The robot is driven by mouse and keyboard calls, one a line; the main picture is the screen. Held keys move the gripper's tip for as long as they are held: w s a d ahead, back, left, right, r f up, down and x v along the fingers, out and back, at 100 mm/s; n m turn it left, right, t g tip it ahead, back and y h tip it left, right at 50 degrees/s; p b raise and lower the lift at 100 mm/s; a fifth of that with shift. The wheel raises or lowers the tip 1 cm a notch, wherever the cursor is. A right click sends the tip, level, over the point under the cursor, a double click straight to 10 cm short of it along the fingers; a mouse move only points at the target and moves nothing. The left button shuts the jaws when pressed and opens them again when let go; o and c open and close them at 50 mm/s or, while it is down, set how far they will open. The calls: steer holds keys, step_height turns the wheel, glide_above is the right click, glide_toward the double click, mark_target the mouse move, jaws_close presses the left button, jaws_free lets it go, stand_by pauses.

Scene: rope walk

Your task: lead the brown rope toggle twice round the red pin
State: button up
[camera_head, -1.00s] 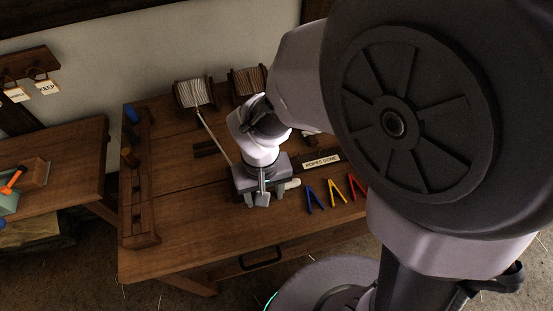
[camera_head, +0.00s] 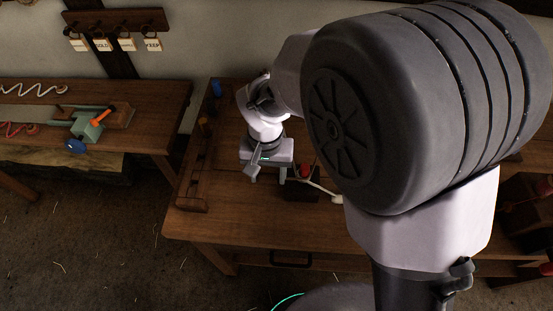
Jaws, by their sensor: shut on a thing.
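My gripper (camera_head: 268,178) points down over the left part of the middle bench (camera_head: 235,222). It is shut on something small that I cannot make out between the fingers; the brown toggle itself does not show. A red round-topped thing (camera_head: 305,171), likely the red pin, stands just right of my gripper on a dark base. A pale rope (camera_head: 322,188) runs from beside it down to the right, to the edge of my arm. I cannot tell whether any rope goes round the red pin. My arm hides the bench's right part.
A rack with a blue peg (camera_head: 216,88) and a brown peg (camera_head: 205,125) lines the bench's left edge. A left bench (camera_head: 150,105) bears a green device with an orange handle (camera_head: 100,117). Labelled tags (camera_head: 102,45) hang on the wall. Floor between the benches is clear.

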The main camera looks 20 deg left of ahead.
mark_target(261, 195)
steer(key=shift+s+a, duration=0.7)
steer(key=shift+a, duration=0.3)
steer(key=shift+f+b, duration=2.8)
steer(key=shift+f, duration=0.55)
steer(key=o, duration=1.4)
